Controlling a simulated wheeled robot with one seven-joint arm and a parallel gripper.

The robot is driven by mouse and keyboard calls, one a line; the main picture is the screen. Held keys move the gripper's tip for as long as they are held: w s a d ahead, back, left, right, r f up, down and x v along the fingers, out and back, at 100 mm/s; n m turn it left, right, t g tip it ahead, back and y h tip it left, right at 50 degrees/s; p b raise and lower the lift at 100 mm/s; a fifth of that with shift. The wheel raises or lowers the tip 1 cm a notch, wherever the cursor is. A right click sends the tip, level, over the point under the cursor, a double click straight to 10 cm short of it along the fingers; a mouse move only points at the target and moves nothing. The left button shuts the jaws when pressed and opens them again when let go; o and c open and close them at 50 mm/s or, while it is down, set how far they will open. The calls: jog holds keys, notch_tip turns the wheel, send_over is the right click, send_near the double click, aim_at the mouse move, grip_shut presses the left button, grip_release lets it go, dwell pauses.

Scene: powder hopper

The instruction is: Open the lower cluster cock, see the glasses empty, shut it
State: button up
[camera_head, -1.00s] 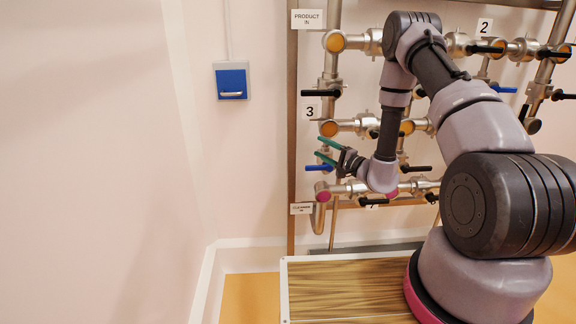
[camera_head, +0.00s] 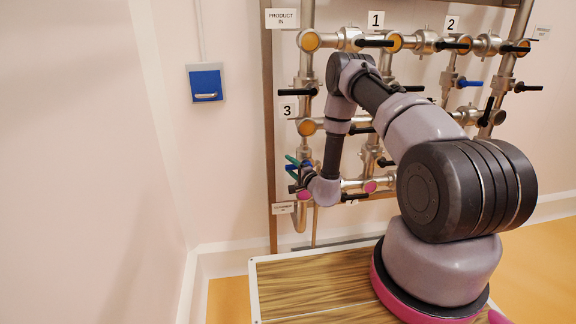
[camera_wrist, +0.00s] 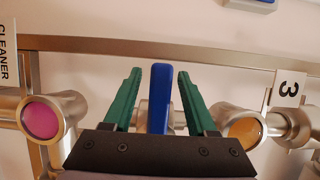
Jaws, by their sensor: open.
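A cock with a blue handle (camera_wrist: 159,98) sits on the left upright pipe, between sign 3 and the cleaner sign. In the wrist view the handle stands between the two green fingers of my gripper (camera_wrist: 157,100), with a gap on each side. My gripper is open. In the head view my gripper (camera_head: 296,166) is at this pipe and hides most of the cock. A magenta sight glass (camera_wrist: 41,118) shows left in the wrist view and an orange one (camera_wrist: 244,129) right. In the head view they are the lower magenta glass (camera_head: 303,194) and the orange glass (camera_head: 306,127) above.
Several black-handled cocks, such as one under sign 1 (camera_head: 376,43), and another blue handle (camera_head: 469,83) are on the pipework. A blue wall box (camera_head: 205,83) hangs left. A wooden-topped platform (camera_head: 254,292) stands below.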

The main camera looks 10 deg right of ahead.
jog(key=shift+x, duration=0.75)
grip_shut()
dwell(0.9)
